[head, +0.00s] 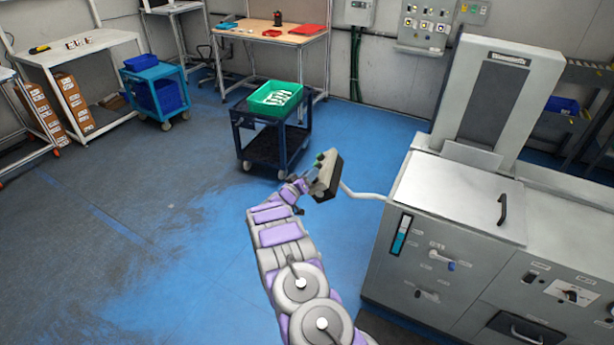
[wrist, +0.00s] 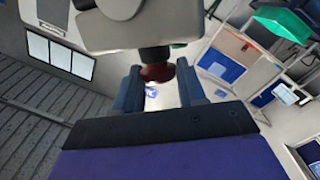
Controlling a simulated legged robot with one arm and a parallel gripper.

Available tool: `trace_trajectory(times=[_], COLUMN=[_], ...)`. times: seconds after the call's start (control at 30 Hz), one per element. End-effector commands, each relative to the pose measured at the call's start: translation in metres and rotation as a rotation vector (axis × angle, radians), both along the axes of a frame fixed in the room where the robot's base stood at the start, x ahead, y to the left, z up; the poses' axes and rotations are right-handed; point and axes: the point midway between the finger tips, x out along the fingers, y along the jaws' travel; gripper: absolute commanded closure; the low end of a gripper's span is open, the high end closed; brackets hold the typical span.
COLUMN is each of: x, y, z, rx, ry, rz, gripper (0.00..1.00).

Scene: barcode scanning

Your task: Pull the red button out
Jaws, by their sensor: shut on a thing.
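The red button (wrist: 157,72) is a dark red round knob on a short dark stem, seen in the wrist view. The stem comes out of a pale grey control box (wrist: 150,33). In the head view the box (head: 327,176) sits at the end of a pale bent arm, and the red button is hidden. My gripper (wrist: 160,88) has one blue finger on each side of the button and is shut on it. In the head view my gripper (head: 301,184) is at the left side of the box, its fingertips hard to make out.
A grey machine (head: 440,255) stands at right, joined to the control box by the pale arm (head: 362,195). A dark cart (head: 273,147) with a green bin (head: 275,98) stands behind. Blue floor (head: 190,245) is clear at left.

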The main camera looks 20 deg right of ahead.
Motion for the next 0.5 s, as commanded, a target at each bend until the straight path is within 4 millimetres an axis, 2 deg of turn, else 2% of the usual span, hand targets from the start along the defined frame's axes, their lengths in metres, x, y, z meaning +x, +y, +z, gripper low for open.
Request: trace_trajectory(times=[0.03,0.27,0.3,0.5], x=[0.0002,0.0020,0.0023,0.0005], y=[-0.0050,-0.0046,-0.0045,0.0002], z=[0.0069,0.0111,0.0115,0.0113], rx=[-0.001,-0.004,-0.005,-0.006], ry=[-0.006,-0.011,-0.012,-0.010], rz=[-0.007,-0.005,-0.004,-0.002], gripper=[1.00,1.00,0.56,0.37])
